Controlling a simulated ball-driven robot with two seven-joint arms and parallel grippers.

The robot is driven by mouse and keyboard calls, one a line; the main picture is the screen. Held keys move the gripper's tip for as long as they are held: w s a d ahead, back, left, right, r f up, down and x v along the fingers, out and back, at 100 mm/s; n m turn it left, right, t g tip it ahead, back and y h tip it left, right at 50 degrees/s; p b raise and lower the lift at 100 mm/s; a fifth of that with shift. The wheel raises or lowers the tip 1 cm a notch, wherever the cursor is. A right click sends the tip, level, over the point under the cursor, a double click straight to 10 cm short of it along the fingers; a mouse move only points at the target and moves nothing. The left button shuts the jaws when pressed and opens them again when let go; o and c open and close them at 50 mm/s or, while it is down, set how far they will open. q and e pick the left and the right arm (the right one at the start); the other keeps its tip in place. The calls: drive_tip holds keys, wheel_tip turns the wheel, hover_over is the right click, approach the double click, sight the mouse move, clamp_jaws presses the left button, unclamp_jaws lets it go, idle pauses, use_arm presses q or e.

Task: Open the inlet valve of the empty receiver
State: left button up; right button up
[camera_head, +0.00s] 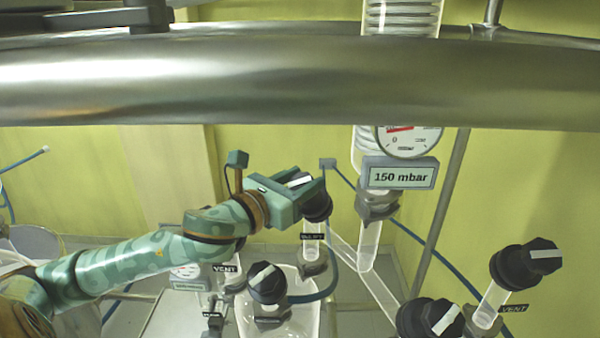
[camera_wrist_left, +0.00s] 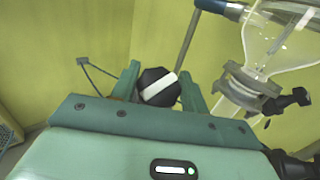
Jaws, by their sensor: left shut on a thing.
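My left gripper (camera_head: 305,188) is shut on a black valve knob (camera_head: 318,209) with a white bar on its face. In the left wrist view the knob (camera_wrist_left: 150,78) sits between the two green fingers of the gripper (camera_wrist_left: 162,92), its white bar slanting. Below the knob, in the head view, a glass stem carries a small black label (camera_head: 312,237), too blurred to read surely. A clear glass vessel (camera_head: 308,318) stands below it, cut by the lower edge; I see no liquid in its visible part. My right gripper is not in view.
Other black knobs stand close by: one in front (camera_head: 267,283), two at right (camera_head: 430,318) (camera_head: 525,263). A "150 mbar" display (camera_head: 400,174) hangs under a gauge (camera_head: 408,138). A thick metal pipe (camera_head: 250,80) crosses above. A blue hose (camera_head: 333,270) curves beside the stem.

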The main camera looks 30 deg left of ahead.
use_arm(q)
drive_tip(key=n+y+p, duration=0.4)
drive_tip(key=n, duration=0.1)
drive_tip(key=shift+r+y, duration=0.2)
drive_tip(key=shift+y, duration=0.1)
drive_tip(key=shift+f+n+g+y+p, duration=0.1)
drive_tip(key=shift+n+g+y+p, duration=0.4)
drive_tip(key=shift+n+y+p, duration=0.55)
drive_tip(key=n+g+y, duration=0.1)
drive_tip(key=n+y, duration=0.2)
drive_tip(key=shift+f+n+g, duration=0.15)
drive_tip(key=shift+n+g, duration=0.2)
drive_tip(key=shift+g, duration=0.05)
drive_tip(key=n+g+y, duration=0.2)
drive_tip(key=n, duration=0.1)
drive_tip(key=n+g+y, duration=0.1)
drive_tip(key=n+g, duration=0.2)
drive_tip(key=shift+f+y, duration=0.1)
drive_tip(key=shift+y, duration=0.25)
drive_tip(key=shift+a+n, duration=0.1)
drive_tip(key=shift+n, duration=0.3)
drive_tip(key=o, duration=1)
